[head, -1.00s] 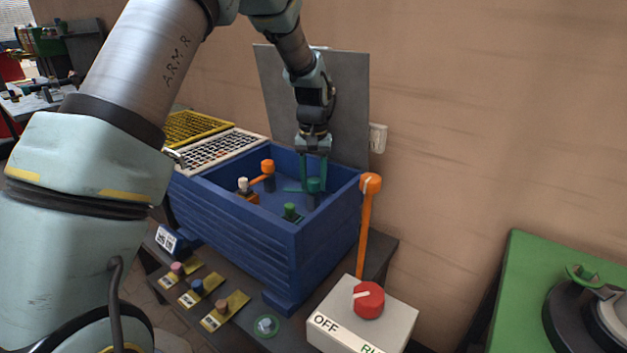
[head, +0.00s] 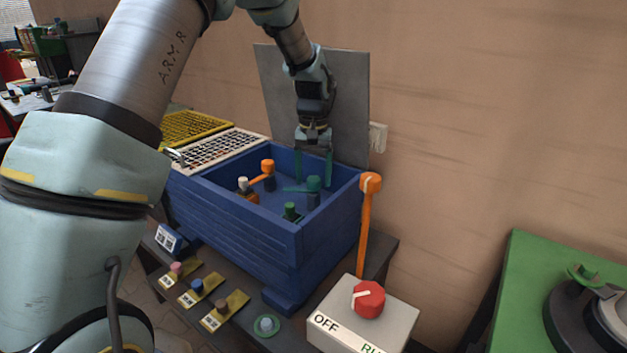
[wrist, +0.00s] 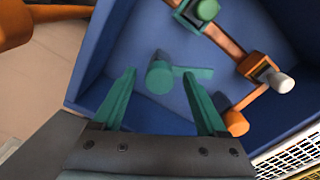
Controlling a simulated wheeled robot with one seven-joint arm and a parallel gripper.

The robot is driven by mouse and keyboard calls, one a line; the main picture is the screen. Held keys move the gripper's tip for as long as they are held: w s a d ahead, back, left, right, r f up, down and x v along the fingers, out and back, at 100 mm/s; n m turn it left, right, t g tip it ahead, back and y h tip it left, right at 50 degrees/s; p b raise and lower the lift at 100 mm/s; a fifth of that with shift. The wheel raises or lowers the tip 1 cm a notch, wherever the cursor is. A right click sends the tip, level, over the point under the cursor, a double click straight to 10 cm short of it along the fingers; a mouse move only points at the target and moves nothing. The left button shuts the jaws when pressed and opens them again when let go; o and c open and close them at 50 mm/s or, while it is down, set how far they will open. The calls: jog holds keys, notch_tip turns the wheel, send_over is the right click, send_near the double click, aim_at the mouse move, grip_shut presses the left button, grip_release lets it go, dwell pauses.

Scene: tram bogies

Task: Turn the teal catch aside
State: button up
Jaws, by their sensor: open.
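The teal catch (head: 314,183) is a round knob with a flat arm, inside the blue box (head: 240,222) near its back right corner. In the head view its arm points left. The wrist view shows the knob (wrist: 160,77) with the arm reaching right across the blue floor. My gripper (head: 313,172) is over that corner with its teal fingers pointing down. In the wrist view the fingers (wrist: 159,74) are spread apart, with the knob showing in the gap between their tips. Nothing is held. I cannot tell how far the tips are above the knob.
Inside the box are a green knob (head: 291,210), an orange handle (head: 267,166) and a white-topped peg (head: 243,184). An orange lever (head: 369,220) stands by the box's right side. A grey panel (head: 345,105) rises behind. A switch box with red dial (head: 368,299) is in front.

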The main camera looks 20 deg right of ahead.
aim_at(314, 179)
notch_tip(314, 179, up, 10)
jog(key=b, duration=0.1)
jog(key=shift+f, duration=0.15)
dwell(0.4)
